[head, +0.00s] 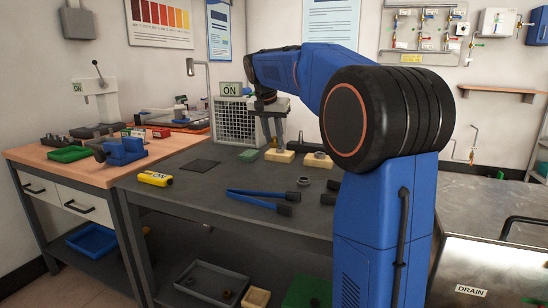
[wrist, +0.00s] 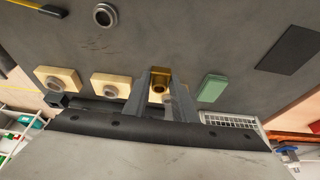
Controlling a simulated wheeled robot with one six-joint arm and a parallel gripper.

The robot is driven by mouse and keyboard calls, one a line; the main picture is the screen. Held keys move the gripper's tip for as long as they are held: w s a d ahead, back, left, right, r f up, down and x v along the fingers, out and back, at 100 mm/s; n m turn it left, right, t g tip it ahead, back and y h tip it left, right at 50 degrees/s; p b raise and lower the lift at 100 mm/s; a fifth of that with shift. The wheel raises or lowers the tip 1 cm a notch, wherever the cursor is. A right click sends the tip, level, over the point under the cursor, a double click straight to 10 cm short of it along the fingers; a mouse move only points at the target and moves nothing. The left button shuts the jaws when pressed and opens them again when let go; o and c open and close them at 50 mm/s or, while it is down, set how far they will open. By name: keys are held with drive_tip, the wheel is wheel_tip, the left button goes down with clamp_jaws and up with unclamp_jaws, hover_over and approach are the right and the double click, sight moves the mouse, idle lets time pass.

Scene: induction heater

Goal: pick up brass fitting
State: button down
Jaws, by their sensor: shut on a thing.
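The brass fitting (wrist: 158,86) is a small gold-coloured piece with a round opening, between the two grey fingers of my gripper (wrist: 161,90) in the wrist view. The fingers are shut on it. In the head view my gripper (head: 272,132) points down over the back of the dark workbench (head: 200,196), beside the cream blocks. The fitting is small there and partly hidden by the fingers. I cannot tell whether it still touches the surface below.
Cream blocks (head: 280,156) with grey rings stand close by, with a green block (head: 249,155) to their left. A mesh-sided unit (head: 237,121) stands behind. A loose ring (head: 304,181), blue tongs (head: 258,196), a dark pad (head: 199,165) and a yellow tool (head: 155,178) lie in front.

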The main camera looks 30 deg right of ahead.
sight(274, 138)
wheel_tip(274, 138, up, 17)
drive_tip(key=shift+r, duration=0.15)
idle(0.5)
